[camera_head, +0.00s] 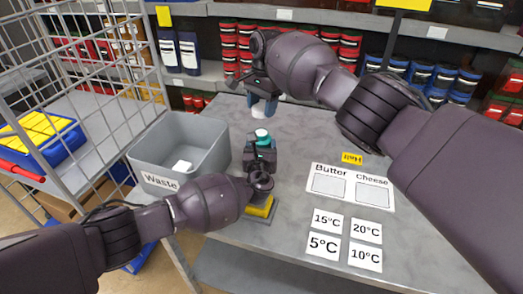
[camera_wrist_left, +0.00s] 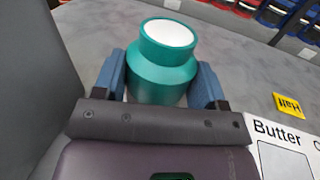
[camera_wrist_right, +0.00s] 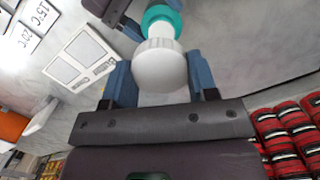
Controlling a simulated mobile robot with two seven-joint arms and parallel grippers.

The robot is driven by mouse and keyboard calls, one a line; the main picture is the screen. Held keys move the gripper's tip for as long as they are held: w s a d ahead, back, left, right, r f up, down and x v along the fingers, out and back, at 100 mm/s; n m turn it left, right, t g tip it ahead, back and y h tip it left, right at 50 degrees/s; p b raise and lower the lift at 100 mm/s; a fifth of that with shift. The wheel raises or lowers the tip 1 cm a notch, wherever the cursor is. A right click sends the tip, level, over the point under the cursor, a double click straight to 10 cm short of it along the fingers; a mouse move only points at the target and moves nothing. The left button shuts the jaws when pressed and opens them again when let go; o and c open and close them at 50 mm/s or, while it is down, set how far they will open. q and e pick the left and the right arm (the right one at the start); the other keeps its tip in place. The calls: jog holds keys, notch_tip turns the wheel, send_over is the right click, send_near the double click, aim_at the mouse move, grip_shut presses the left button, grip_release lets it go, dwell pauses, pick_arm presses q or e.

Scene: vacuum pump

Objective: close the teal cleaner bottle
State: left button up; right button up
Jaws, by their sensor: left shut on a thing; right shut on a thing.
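The teal cleaner bottle (camera_head: 262,137) is upright above the table in the middle of the head view. In the left wrist view the bottle (camera_wrist_left: 164,72) stands between the blue fingers, and its round top shows white. My left gripper (camera_head: 260,153) is shut on it. A white cap (camera_head: 258,112) is held just above the bottle by my right gripper (camera_head: 262,103), which is shut on it. In the right wrist view the cap (camera_wrist_right: 160,66) sits between the fingers, with the teal bottle (camera_wrist_right: 162,17) behind it. A small gap shows between cap and bottle in the head view.
A grey waste bin (camera_head: 157,133) with a white item (camera_head: 182,167) inside stands left of the bottle. A yellow block on a dark base (camera_head: 260,208) is near my left wrist. Butter and Cheese labels (camera_head: 350,184) and temperature cards (camera_head: 345,238) lie right. Stocked shelves stand behind.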

aim_at(261, 132)
jog(key=shift+f, duration=2.45)
jog(key=shift+f+m, duration=0.45)
jog(key=shift+m, duration=0.55)
jog(key=shift+f+m, duration=0.45)
jog(key=shift+m, duration=0.55)
jog(key=shift+f, duration=0.55)
